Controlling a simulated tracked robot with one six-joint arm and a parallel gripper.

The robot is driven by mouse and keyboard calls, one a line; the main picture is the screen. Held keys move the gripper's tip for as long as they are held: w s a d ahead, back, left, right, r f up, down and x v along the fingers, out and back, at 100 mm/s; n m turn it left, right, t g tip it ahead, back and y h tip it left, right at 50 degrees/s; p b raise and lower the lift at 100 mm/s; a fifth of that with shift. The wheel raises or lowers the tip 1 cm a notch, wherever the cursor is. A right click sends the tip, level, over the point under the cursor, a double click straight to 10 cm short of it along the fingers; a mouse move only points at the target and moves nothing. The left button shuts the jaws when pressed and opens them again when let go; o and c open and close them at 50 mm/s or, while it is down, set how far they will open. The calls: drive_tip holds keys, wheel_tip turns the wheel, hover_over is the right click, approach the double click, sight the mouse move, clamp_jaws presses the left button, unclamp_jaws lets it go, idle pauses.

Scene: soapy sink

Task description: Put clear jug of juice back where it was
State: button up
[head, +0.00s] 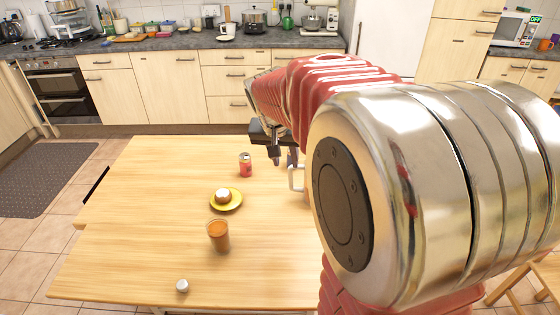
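No jug with juice can be made out for certain. A pale handle (296,178) shows on the table at the left edge of my arm. The body it belongs to is hidden behind the arm, so I cannot tell whether it is the jug. A clear tumbler-like vessel of orange-brown juice (218,236) stands upright near the front of the table, with no handle visible. My gripper (284,156) hangs over the table, just above and left of the pale handle. Its two fingers look apart, with nothing seen between them.
On the wooden table (150,215) stand a red can (245,164), a yellow saucer (226,206) with a white-and-brown item (222,195), and a small white object (182,286). The table's left side is clear. My arm hides its right side. A cluttered counter (180,41) runs behind.

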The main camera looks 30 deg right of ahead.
drive_tip(key=s+a+n+t+y, duration=0.1)
drive_tip(key=s+a+n, duration=0.3)
drive_tip(key=s+a, duration=0.5)
drive_tip(key=s+a+r+n+t+y, duration=0.1)
drive_tip(key=s+a+n+t+y, duration=0.1)
drive_tip(key=s+a+n, duration=0.3)
drive_tip(key=s+a, duration=0.4)
drive_tip(key=a, duration=0.4)
drive_tip(key=shift+r+y, duration=0.3)
drive_tip(key=shift+y, duration=0.1)
drive_tip(key=shift+a, duration=0.1)
